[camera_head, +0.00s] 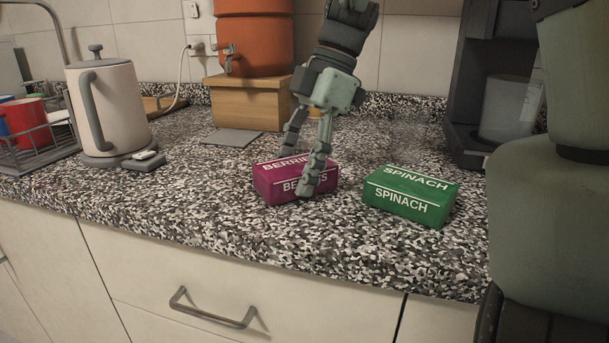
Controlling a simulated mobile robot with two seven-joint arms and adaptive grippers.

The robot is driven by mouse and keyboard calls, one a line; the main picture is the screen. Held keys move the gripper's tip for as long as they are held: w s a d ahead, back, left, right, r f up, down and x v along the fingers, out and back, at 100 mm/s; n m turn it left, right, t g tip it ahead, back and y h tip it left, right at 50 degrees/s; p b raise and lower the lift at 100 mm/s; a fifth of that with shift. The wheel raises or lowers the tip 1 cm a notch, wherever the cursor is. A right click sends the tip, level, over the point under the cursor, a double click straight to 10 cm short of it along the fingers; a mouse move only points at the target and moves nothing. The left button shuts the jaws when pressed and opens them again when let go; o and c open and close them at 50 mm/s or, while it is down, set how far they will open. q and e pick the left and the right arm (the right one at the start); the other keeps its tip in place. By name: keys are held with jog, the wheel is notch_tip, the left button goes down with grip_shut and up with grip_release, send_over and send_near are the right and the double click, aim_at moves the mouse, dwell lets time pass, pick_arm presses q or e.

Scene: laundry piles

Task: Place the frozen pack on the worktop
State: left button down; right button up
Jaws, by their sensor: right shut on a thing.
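A purple pack labelled BERRIES (268,187) sits at the worktop (220,220), its base at or very near the surface. My right gripper (300,174) reaches down from above and is shut on this pack, one finger across its front face and the other behind it. The fingers hide part of the label. A green pack labelled SPINACH (410,193) lies on the worktop to the right, apart from the berries pack. My left gripper is not in view.
A white kettle (120,105) and a wire rack (45,140) with cups stand at the left. A wooden box (246,103) carries an orange dispenser (255,40) behind. A dark coffee machine (470,80) stands at the right. The front of the worktop is clear.

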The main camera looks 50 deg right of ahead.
jog(key=shift+a+r, duration=0.1)
jog(key=shift+a, duration=0.05)
jog(key=shift+f, duration=0.2)
jog(key=o, duration=1.4)
